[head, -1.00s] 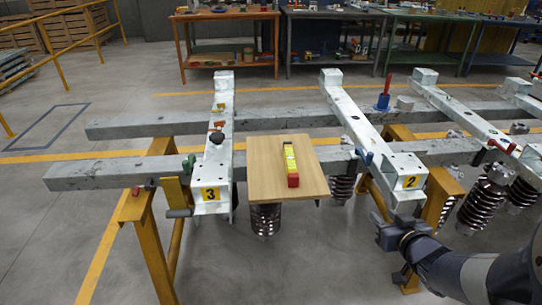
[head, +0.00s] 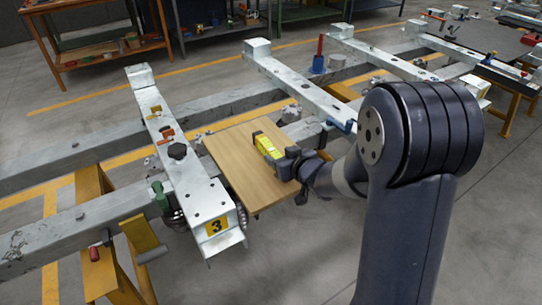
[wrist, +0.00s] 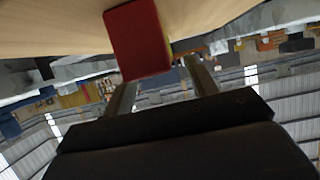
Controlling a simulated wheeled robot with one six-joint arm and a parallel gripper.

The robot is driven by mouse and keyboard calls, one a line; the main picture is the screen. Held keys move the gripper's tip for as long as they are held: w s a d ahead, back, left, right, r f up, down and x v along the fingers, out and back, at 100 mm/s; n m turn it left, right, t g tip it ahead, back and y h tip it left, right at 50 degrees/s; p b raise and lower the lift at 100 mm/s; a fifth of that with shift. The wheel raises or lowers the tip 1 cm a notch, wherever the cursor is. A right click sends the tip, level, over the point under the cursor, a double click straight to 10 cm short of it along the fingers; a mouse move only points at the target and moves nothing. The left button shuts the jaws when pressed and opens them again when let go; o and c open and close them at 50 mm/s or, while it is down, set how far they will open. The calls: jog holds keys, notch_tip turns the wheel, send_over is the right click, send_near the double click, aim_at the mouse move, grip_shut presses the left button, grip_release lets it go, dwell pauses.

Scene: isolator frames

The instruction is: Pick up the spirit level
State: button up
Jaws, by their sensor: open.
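The spirit level (head: 267,147) is yellow and lies on a wooden board (head: 238,172); my gripper partly hides it in the head view. In the wrist view its red end (wrist: 138,40) shows large, close in front of the fingers. My gripper (head: 279,151) is at the level, low over the board's right side. In the wrist view the two fingers (wrist: 161,86) are apart, one toward each side of the red end. I cannot tell whether either finger touches it.
Another crossbar (head: 300,86) with a blue clamp stands right behind my gripper. A blue block with a red handle (head: 319,62) is farther back.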

aim_at(275, 153)
jog(key=shift+x, duration=1.55)
jog(key=shift+c, duration=0.3)
grip_shut()
jog(key=shift+r, duration=0.1)
